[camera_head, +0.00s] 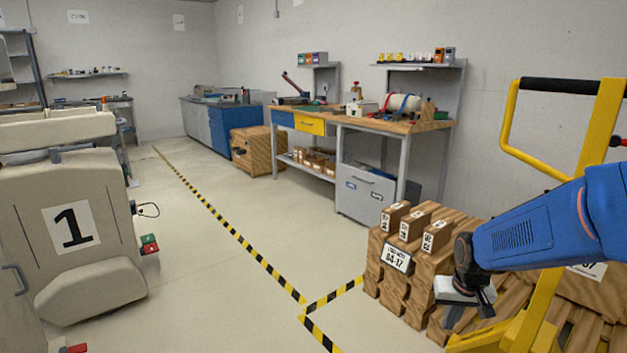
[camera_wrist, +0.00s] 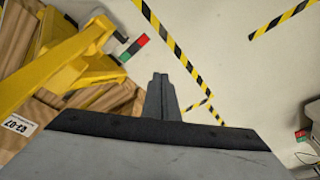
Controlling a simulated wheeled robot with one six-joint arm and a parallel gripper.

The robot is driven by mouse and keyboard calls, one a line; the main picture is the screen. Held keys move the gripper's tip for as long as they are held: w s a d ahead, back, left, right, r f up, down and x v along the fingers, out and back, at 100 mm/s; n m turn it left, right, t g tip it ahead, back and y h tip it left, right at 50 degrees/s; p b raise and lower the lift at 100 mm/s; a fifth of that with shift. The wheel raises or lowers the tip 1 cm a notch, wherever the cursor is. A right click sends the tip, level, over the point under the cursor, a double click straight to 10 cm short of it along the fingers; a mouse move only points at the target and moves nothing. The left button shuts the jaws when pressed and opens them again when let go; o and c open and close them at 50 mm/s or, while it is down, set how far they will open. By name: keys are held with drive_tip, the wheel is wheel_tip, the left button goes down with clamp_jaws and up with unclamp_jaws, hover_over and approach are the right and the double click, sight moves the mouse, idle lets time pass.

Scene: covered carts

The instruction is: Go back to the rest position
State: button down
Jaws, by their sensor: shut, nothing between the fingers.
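My gripper (camera_head: 486,308) hangs at the end of my blue arm, at the lower right of the head view. It points down in front of the stacked wooden blocks and beside a yellow frame. In the wrist view my gripper's fingers (camera_wrist: 160,90) are together with nothing between them. Pale floor shows beyond their tips. How far the fingers are from the yellow frame is hard to tell.
A yellow frame (camera_head: 612,110) with a black grip bar stands at the right. Stacked wooden blocks (camera_head: 398,285) are beside it. A beige cart marked 1 (camera_head: 70,230) stands at the left. A workbench (camera_head: 375,125) is behind. Striped tape crosses the clear middle floor.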

drive_tip(key=s+a+r, duration=0.2)
drive_tip(key=s+r, duration=0.2)
drive_tip(key=s, duration=0.3)
drive_tip(key=s+a+r+n+t, duration=0.1)
drive_tip(key=s+r, duration=0.3)
drive_tip(key=s, duration=0.3)
drive_tip(key=s+a+r+n+t, duration=0.1)
drive_tip(key=s+a+r, duration=0.1)
drive_tip(key=s, duration=0.4)
drive_tip(key=shift+s+a+r, duration=0.3)
drive_tip(key=shift+s+r, duration=0.1)
drive_tip(key=shift+r, duration=0.5)
